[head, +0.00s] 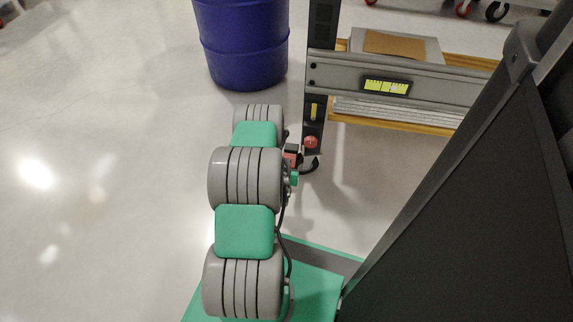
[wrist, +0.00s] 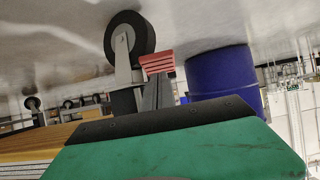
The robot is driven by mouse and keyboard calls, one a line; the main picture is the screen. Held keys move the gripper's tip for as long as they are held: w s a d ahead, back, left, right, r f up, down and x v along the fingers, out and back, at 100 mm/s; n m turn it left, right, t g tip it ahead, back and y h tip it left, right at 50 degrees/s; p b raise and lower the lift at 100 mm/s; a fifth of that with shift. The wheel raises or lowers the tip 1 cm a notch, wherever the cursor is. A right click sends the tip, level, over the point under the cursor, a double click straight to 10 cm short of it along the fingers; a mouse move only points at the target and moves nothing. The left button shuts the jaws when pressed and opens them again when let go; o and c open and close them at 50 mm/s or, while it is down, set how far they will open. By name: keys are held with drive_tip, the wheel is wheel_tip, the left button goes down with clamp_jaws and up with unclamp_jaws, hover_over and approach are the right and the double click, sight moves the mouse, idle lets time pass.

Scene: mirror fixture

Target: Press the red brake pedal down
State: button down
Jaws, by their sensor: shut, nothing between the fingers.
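The red brake pedal (wrist: 157,63) is a ridged plate beside a dark caster wheel (wrist: 129,36) in the wrist view, where the floor lies at the top. My gripper (wrist: 158,80) is shut and empty, its grey fingers pointing at the pedal. The fingertips overlap the pedal's lower edge in the picture; I cannot tell whether they touch. In the head view a small red part (head: 311,141) shows at the foot of the dark post, just beyond the end of my arm. My fingers are not clearly visible there.
A blue barrel (head: 242,45) stands at the back, also visible in the wrist view (wrist: 223,76). A grey cart frame (head: 435,82) with a yellow-edged shelf (head: 390,123) is at the right. Open floor (head: 100,120) lies to the left.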

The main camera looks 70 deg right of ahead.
drive_tip(key=shift+r, duration=0.15)
wheel_tip(320, 180, up, 4)
drive_tip(key=a+r+p, duration=0.1)
drive_tip(key=p, duration=0.3)
drive_tip(key=s+a+f, duration=0.1)
drive_tip(key=a+f, duration=0.1)
drive_tip(key=a, duration=0.8)
drive_tip(key=shift+s+p, duration=0.3)
drive_tip(key=shift+p, duration=0.05)
